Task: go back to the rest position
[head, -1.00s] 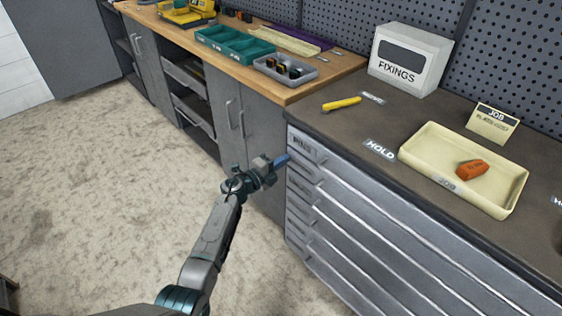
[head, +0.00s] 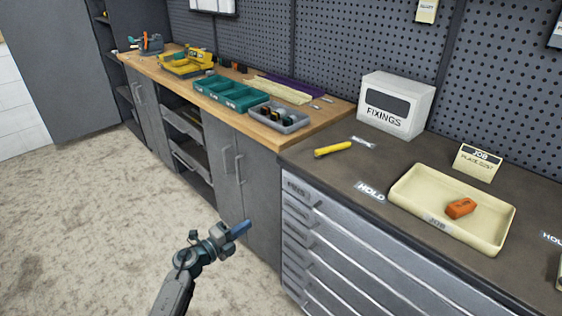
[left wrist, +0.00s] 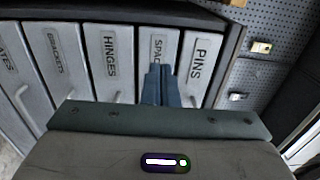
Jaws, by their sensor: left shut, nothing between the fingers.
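My left gripper (head: 240,229) is in front of the grey drawer cabinet, at the lower middle of the head view. Its blue fingers are shut with nothing between them. In the left wrist view its shut fingers (left wrist: 161,84) point toward the drawer fronts and cover part of one label. The drawers there read PINS (left wrist: 200,68), HINGES (left wrist: 110,60) and BRACKETS (left wrist: 55,55). All the drawers in sight look closed. My right gripper is not in view.
The dark worktop holds a cream JOB tray (head: 408,203) with an orange block (head: 460,208), a yellow tool (head: 333,149) and a FIXINGS box (head: 396,104). A wooden bench (head: 322,115) with bins stands further left. The floor (head: 80,220) at left is clear.

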